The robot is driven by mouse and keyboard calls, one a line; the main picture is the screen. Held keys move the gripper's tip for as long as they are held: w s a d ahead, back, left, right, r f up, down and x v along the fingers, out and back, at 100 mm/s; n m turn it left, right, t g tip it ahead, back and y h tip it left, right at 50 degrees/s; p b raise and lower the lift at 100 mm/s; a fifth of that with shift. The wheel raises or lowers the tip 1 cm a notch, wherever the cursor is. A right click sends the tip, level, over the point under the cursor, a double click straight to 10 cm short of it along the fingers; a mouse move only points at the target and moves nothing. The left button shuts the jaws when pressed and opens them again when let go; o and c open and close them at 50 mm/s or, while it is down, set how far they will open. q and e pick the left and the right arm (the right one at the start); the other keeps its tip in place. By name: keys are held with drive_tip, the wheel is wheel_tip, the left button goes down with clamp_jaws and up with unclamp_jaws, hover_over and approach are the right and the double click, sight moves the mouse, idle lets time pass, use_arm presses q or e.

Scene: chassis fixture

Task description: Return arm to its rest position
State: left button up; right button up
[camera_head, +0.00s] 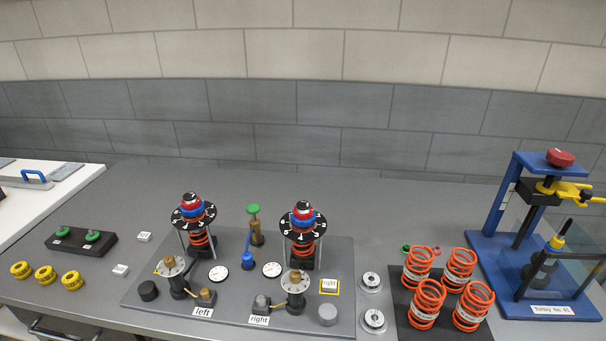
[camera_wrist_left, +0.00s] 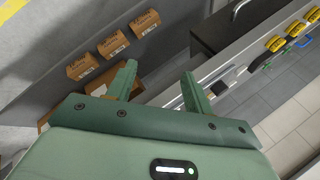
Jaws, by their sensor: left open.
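My left gripper (camera_wrist_left: 160,88) shows in the left wrist view with its two green fingers apart and nothing between them. It hangs in free space, with cardboard boxes and a floor area beyond it. Neither gripper shows in the head view, and no part of my arms is visible there. The fixture plate (camera_head: 240,308) stands on the grey bench in the head view, clear of any gripper. My right gripper is in neither view.
The grey bench (camera_head: 400,200) holds orange springs (camera_head: 428,300), a blue press (camera_head: 490,245), yellow knobs (camera_head: 45,274) and a black block with green knobs (camera_head: 62,240). Cardboard boxes (camera_wrist_left: 112,45) and a bench edge with yellow items (camera_wrist_left: 275,43) show in the left wrist view.

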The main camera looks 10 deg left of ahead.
use_arm(q)
drive_tip(key=s+d+f+g+h, duration=0.1)
drive_tip(key=s+d+f, duration=0.1)
drive_tip(key=f, duration=0.9)
drive_tip(key=s+d+f+g+h, duration=0.2)
drive_tip(key=s+f, duration=0.1)
drive_tip(key=f, duration=0.8)
drive_tip(key=s+f+n+g+h, duration=0.1)
drive_tip(key=s+f+n+g, duration=0.1)
drive_tip(key=s+f, duration=1.3)
drive_tip(key=s+n, duration=0.1)
drive_tip(key=s, duration=0.2)
drive_tip(key=shift+f, duration=0.25)
drive_tip(key=shift+s, duration=0.1)
